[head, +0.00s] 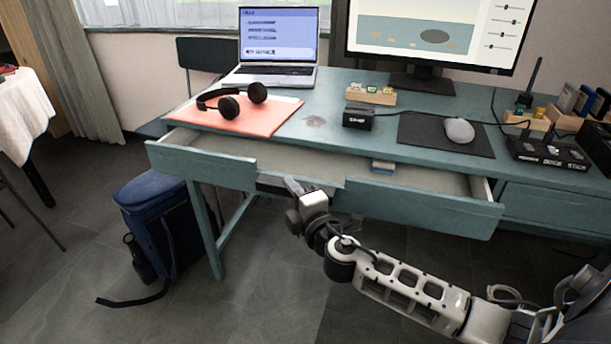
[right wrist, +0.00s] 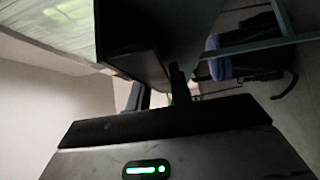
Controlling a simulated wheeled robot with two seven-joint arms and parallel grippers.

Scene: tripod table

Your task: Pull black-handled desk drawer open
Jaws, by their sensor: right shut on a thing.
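The wide teal drawer (head: 420,208) of the desk stands open, its front well out from the desktop edge and its pale interior showing. My right gripper (head: 297,187) is at the middle of the drawer front and is shut on the handle there. In the right wrist view, the fingers (right wrist: 158,97) reach to the dark drawer front (right wrist: 142,45); that view is dim, so the grip shows poorly. A small blue-white item (head: 383,166) lies inside the drawer. My left gripper is not in view.
The teal desktop (head: 330,85) carries a laptop (head: 278,45), headphones (head: 232,103) on an orange mat, a monitor and a mouse (head: 459,130). A blue backpack (head: 160,225) stands on the floor left of the desk leg. The floor below the drawer's middle is clear.

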